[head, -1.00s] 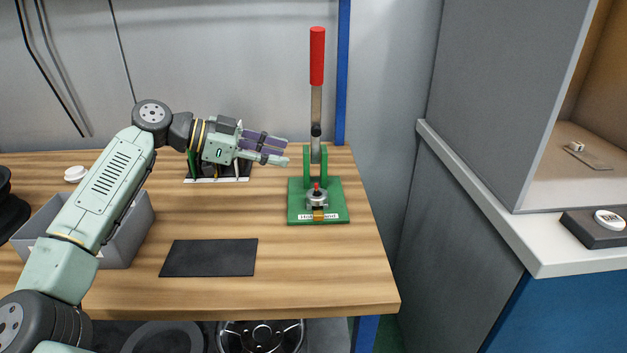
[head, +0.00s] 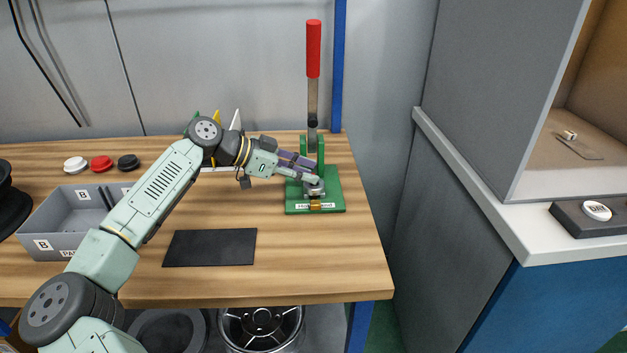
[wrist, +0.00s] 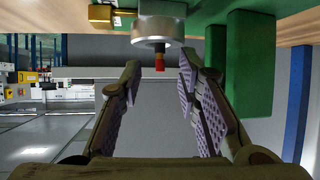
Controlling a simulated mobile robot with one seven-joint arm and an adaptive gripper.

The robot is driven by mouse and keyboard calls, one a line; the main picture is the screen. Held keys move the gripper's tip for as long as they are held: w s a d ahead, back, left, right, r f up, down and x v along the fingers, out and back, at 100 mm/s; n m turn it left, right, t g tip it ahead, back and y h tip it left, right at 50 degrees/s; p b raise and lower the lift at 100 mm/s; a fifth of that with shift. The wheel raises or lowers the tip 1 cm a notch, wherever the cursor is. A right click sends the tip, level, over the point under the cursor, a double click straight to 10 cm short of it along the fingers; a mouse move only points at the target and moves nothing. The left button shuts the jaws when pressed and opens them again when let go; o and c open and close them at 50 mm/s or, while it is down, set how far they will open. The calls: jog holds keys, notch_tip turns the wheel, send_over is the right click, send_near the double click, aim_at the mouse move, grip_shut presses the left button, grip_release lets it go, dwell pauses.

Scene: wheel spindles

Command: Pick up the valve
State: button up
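The likely valve is a small red-tipped stem (wrist: 160,62) on a round silver metal body (wrist: 157,32), seated on the green base of a lever press. In the head view the silver body (head: 314,187) shows just below my fingertips, and the red tip is hidden there. My gripper (head: 313,172) reaches in from the left, close over the press base. In the wrist view my gripper (wrist: 158,85) is open with purple ribbed pads apart. The red tip lies between the fingers' lines, near their ends, with nothing held.
The green press (head: 333,190) has an upright red-handled lever (head: 313,50) just behind. A grey divided bin (head: 60,241) and a black mat (head: 210,248) lie on the wooden table. White (head: 76,163), red (head: 101,162) and black (head: 127,161) round pieces sit at the back left.

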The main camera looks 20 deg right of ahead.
jog(key=shift+d+f, duration=0.1)
jog(key=shift+d, duration=0.05)
jog(key=shift+c, duration=0.3)
grip_shut()
